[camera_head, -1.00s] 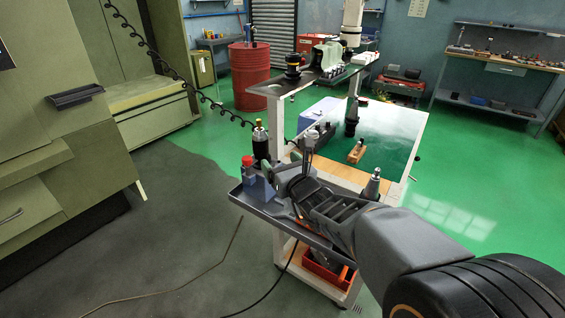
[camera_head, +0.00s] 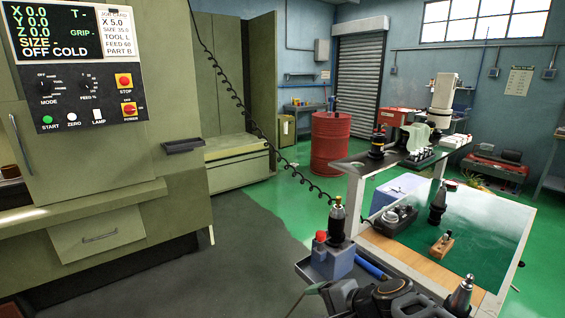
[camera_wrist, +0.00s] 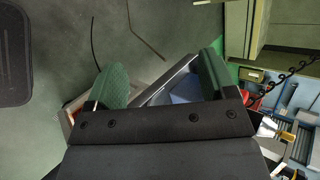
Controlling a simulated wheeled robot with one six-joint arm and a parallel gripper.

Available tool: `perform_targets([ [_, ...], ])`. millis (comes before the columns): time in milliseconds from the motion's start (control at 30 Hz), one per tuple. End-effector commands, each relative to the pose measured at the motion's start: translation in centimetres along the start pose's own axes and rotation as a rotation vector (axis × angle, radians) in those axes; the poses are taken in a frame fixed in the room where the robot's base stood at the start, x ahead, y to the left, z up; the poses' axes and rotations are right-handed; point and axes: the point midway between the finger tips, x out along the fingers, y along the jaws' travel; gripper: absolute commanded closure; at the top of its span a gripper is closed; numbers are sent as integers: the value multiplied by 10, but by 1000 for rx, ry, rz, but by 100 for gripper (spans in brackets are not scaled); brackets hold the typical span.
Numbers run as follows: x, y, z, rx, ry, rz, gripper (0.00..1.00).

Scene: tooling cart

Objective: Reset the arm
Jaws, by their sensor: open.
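My gripper (camera_wrist: 163,64) shows in the wrist view with its two green fingers spread wide apart. Nothing is held between them. Below the fingers, the wrist view shows the cart tray's edge and a blue-grey block (camera_wrist: 185,90), partly hidden by the fingers. In the head view my dark arm enters at the bottom, in front of the tooling cart. Only part of the gripper end shows there, low over the front tray (camera_head: 312,268), and its jaws are cut off or hidden.
The front tray holds a blue-grey holder (camera_head: 332,262), with a black tool holder (camera_head: 337,222) behind it. Another tool holder (camera_head: 461,296) stands right of my arm. A wooden block (camera_head: 441,246) sits on the green mat (camera_head: 490,235). The machine (camera_head: 90,180) stands left; dark floor lies between.

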Motion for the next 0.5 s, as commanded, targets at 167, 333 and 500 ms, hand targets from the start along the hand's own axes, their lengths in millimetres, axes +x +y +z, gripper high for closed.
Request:
perform_targets([
  [167,-29,33,7,-421,10,324,22],
  [333,-64,50,-3,-733,37,579,22],
  [500,-96,46,-11,-934,82,742,22],
])
